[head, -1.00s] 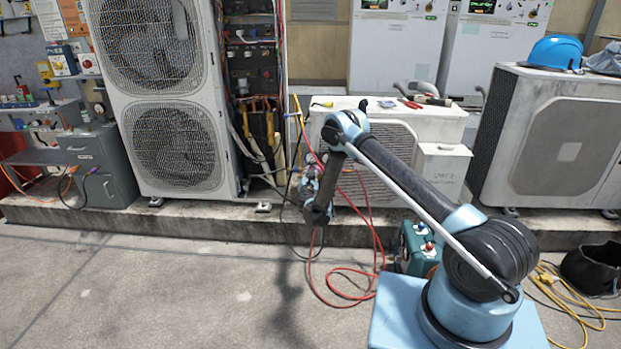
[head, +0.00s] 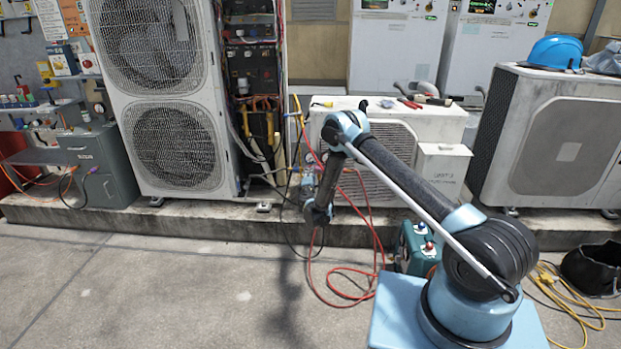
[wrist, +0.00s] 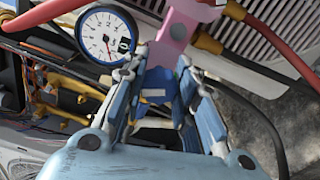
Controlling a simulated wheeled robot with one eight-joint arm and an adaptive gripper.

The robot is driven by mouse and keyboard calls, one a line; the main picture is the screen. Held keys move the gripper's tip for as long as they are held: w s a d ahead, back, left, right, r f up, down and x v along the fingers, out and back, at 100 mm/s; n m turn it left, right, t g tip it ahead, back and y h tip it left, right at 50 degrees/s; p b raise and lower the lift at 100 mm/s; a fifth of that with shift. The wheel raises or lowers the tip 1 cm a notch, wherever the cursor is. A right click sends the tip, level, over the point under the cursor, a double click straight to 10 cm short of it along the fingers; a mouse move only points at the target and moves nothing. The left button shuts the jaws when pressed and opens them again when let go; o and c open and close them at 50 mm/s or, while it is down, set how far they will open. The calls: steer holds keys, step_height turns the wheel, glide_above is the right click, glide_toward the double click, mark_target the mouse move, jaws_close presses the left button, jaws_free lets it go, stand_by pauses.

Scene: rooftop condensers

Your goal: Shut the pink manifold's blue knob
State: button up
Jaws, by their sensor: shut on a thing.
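In the wrist view the pink manifold (wrist: 181,24) runs down from the top middle, with a blue-rimmed round gauge (wrist: 107,36) to its left. My gripper (wrist: 160,72) reaches toward it from below, with its blue-padded fingers on either side of the blue knob (wrist: 156,81). The fingers are shut on the knob and hide its sides. The knob's exact angle cannot be told. In the head view my forearm and wrist hide most of the gripper and manifold, in front of the low white condenser (head: 397,121).
Red hoses (wrist: 270,38) run past the manifold at the right. The tall condenser (head: 151,95) with open wiring stands to the left. The floor at front left is clear.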

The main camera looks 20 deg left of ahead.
steer(key=m, duration=0.4)
steer(key=shift+w+d+f+m, duration=0.1)
steer(key=shift+d+f+m, duration=0.1)
steer(key=shift+m, duration=0.2)
stand_by(0.4)
steer(key=o, duration=1)
steer(key=shift+o, duration=0.2)
steer(key=shift+a, duration=0.1)
steer(key=shift+r, duration=0.1)
